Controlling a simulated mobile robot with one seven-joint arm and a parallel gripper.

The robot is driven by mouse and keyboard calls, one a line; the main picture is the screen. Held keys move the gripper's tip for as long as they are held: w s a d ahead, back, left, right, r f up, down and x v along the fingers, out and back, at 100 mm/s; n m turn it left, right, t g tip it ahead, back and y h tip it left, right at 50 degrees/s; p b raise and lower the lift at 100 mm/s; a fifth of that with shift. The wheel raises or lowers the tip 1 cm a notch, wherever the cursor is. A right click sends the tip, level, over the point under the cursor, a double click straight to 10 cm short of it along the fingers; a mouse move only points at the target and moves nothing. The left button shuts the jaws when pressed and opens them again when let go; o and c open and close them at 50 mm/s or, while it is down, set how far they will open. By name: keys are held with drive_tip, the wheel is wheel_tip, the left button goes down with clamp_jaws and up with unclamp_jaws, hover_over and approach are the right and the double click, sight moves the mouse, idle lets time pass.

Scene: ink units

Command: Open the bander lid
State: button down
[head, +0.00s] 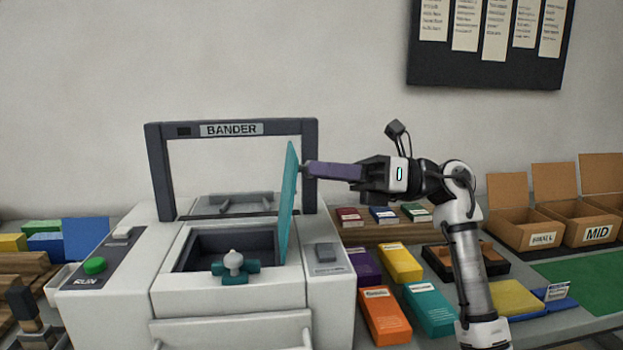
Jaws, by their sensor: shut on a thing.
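The bander (225,290) is a pale grey machine with a dark upright frame marked BANDER. Its teal lid (288,205) stands nearly upright, almost edge-on, at the right side of the dark well (215,245). The well is uncovered. My gripper (309,169) comes in from the right, and its long purple-grey front part reaches the lid's right face in its upper half. It is shut at a small dark piece there, which looks like the lid's handle; the exact contact is too small to see. A teal fitting with a pale knob (234,263) sits at the well's front.
A green RUN button (94,266) is on the bander's left panel. Several coloured boxes, including an orange one (384,315), lie right of the bander under my arm. Cardboard bins (590,232) stand at the far right. Wall space above the bander is clear.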

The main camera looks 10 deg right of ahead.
drive_tip(key=shift+d+f, duration=0.1)
drive_tip(key=shift+d, duration=0.15)
idle(0.3)
drive_tip(key=c, duration=1.2)
unclamp_jaws()
drive_tip(key=d+f+b, duration=0.1)
drive_tip(key=d+f, duration=0.1)
drive_tip(key=d, duration=1.1)
drive_tip(key=shift+d+f, duration=0.3)
drive_tip(key=shift+s+f, duration=0.1)
